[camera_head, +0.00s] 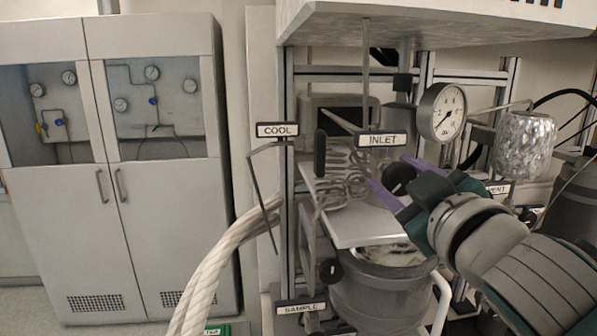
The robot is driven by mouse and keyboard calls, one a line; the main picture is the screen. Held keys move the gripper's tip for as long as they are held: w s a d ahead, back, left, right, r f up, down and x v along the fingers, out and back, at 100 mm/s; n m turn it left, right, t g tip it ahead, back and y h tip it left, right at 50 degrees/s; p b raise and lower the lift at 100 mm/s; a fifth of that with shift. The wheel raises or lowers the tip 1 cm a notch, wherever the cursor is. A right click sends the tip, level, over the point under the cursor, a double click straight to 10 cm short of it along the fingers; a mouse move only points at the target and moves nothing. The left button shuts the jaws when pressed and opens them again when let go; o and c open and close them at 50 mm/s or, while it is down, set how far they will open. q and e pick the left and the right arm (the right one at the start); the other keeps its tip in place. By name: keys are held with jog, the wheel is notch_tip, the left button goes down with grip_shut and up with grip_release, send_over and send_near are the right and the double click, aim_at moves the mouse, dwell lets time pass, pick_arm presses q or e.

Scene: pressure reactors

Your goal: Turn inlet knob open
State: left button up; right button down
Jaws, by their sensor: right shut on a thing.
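The inlet label (381,140) is a white plate with black letters on the reactor frame. Below and right of it is a round black knob (400,178), which I take as the inlet knob. My right gripper (387,169) reaches in from the lower right, with one purple finger above the knob and one below it. It is shut on the knob, and the fingers hide part of its edge. My left gripper is not in view.
A pressure gauge (442,112) stands close above my right gripper. Coiled tubing (342,180) and a black handle (320,153) are to the left. A metal vessel (380,290) sits below. A foil-wrapped part (523,145) is at the right.

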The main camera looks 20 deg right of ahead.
jog(key=n, duration=0.4)
jog(key=shift+r+n, duration=0.1)
jog(key=shift+n, duration=0.2)
jog(key=n, duration=0.4)
jog(key=shift+n, duration=0.3)
jog(key=shift+c, duration=1.3)
grip_release()
jog(key=shift+s, duration=0.1)
